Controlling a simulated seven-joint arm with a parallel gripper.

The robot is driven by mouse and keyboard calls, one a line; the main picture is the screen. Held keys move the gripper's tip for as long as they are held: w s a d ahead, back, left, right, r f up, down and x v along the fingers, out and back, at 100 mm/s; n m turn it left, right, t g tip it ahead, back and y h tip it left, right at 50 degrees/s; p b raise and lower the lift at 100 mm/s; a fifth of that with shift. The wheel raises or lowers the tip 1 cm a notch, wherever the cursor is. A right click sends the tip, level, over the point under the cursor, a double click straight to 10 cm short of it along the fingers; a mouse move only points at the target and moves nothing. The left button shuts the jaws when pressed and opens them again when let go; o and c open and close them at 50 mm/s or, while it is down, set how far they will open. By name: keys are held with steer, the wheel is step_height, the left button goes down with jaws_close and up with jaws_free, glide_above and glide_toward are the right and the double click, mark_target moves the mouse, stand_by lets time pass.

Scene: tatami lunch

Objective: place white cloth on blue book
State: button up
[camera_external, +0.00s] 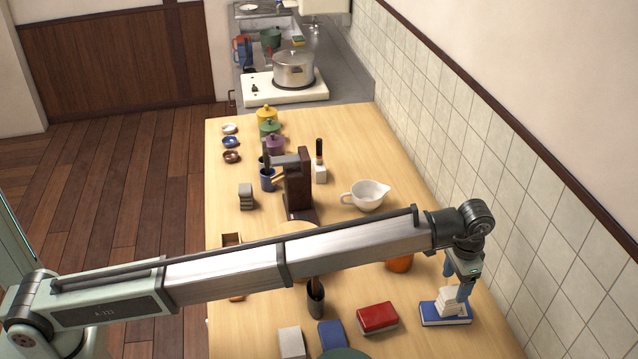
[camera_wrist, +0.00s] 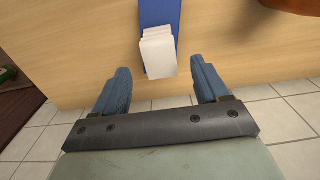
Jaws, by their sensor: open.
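The white cloth (camera_external: 449,301), a small folded stack, rests on the blue book (camera_external: 432,315) near the table's right edge. In the wrist view the cloth (camera_wrist: 158,58) covers one end of the blue book (camera_wrist: 160,14). My gripper (camera_external: 457,282) is open just above the cloth, pointing down. In the wrist view its blue fingers (camera_wrist: 160,68) stand apart on either side of the cloth, with visible gaps. Part of the book is hidden under the cloth.
A red book (camera_external: 377,317) lies left of the blue book. A dark blue item (camera_external: 333,335) and a pale block (camera_external: 291,343) lie farther left. An orange object (camera_external: 400,264) is partly behind my arm. A tiled wall (camera_external: 500,200) borders the table's right side.

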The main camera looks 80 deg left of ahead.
mark_target(453, 292)
steer(key=shift+r, duration=2.15)
